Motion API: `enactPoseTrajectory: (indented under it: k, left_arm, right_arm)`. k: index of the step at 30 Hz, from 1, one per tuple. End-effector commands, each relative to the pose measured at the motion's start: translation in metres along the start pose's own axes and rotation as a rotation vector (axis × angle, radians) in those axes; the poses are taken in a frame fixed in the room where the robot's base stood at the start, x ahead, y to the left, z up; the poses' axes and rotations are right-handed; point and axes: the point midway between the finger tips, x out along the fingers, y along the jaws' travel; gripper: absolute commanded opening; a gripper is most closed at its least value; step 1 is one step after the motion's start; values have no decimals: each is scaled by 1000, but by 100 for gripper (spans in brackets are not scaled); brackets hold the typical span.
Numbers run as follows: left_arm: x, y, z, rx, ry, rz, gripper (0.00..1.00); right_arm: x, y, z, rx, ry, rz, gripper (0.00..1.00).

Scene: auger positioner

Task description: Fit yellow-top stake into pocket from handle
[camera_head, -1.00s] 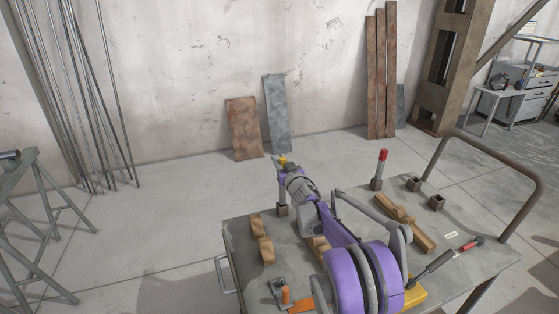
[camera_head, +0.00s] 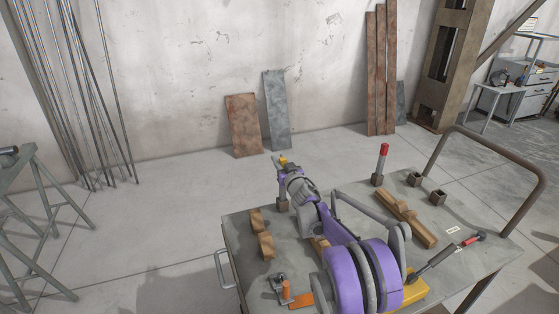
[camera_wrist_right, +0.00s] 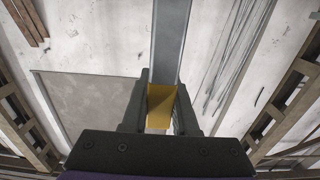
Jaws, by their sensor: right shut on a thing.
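The yellow-top stake has its yellow top (camera_head: 283,160) at the far left corner of the cart (camera_head: 340,255). In the right wrist view, the yellow part (camera_wrist_right: 161,105) sits between the two dark fingers, and the grey shaft (camera_wrist_right: 171,40) runs away from them. My right gripper (camera_head: 287,166) is shut on the stake near its top. Below it, a brown pocket (camera_head: 282,206) stands at the cart's edge, in line with the stake. The gripper partly hides the shaft, so I cannot tell how deep it sits. The cart's brown handle (camera_head: 500,160) is at the right. My left gripper is not in view.
A red-top stake (camera_head: 383,150) stands upright in another pocket. Two open pockets (camera_head: 414,179) (camera_head: 437,196) are near the handle. Wooden blocks (camera_head: 265,246), a wooden beam (camera_head: 415,226), an orange-handled clamp (camera_head: 285,291) and a red-ended tool (camera_head: 450,255) lie on the cart.

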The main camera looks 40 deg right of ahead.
Motion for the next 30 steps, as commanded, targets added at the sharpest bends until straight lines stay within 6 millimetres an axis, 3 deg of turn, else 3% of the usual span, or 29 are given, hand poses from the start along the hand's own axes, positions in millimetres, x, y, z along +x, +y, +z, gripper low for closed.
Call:
enactPoseTrajectory:
  k: [30]
  left_arm:
    - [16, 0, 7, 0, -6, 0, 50]
  right_arm:
    - [0, 0, 26, 0, 0, 0, 0]
